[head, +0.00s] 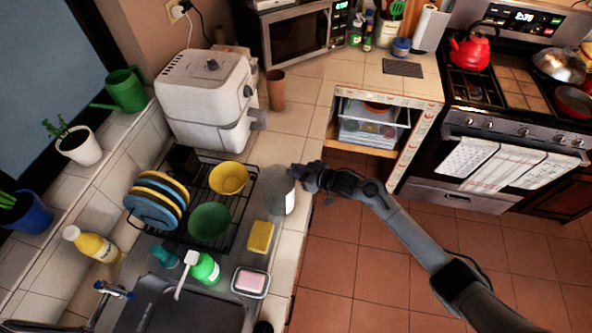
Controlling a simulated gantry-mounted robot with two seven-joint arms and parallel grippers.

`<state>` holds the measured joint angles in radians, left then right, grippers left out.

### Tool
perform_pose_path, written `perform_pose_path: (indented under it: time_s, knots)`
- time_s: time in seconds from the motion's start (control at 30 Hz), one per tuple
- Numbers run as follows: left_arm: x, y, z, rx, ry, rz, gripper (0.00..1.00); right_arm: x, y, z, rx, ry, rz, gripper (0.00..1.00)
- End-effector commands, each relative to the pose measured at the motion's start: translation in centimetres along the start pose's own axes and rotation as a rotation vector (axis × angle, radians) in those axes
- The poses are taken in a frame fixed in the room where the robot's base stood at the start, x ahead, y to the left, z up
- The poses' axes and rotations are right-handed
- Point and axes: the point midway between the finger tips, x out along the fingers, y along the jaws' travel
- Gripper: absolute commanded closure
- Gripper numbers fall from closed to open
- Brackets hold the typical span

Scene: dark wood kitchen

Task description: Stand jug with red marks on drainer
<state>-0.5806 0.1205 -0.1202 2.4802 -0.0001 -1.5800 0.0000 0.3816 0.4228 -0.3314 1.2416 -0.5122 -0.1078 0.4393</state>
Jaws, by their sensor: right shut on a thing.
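The black wire drainer (240,222) stands on the counter beside the sink. It holds several plates (152,207) on edge at the left, a yellow bowl (228,178) and a green bowl (209,222). My right gripper (297,173) is just right of the drainer, over the counter's front edge. It is shut on a greyish, see-through vessel (273,188), which seems to be the jug. The jug is close to the drainer's right side; red marks cannot be made out, and I cannot tell whether it touches the counter. My left gripper is out of view.
A yellow sponge (260,236), a soap dish (250,282) and a green bottle (205,268) stand near the sink (180,308). A white air fryer (207,97) and a brown cup (276,90) stand behind the drainer.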

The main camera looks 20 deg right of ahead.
Motion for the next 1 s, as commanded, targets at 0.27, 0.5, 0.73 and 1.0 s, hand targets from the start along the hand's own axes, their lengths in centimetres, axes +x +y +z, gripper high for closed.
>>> perform_pose_path:
  time_s: [0.27, 0.5, 0.73, 1.0]
  knots:
    - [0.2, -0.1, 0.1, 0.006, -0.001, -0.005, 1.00, 0.1, 0.0, 0.3, 0.000, -0.001, 0.000, 0.58]
    - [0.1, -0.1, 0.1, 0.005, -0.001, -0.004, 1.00, 0.1, 0.0, 0.3, 0.000, -0.001, 0.000, 0.58]
    - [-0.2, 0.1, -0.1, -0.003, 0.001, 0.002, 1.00, -0.9, 0.1, 0.1, 0.001, -0.002, 0.001, 0.58]
    - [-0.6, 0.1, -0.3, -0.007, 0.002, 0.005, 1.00, -5.3, 0.1, 0.1, -0.002, -0.004, 0.001, 0.58]
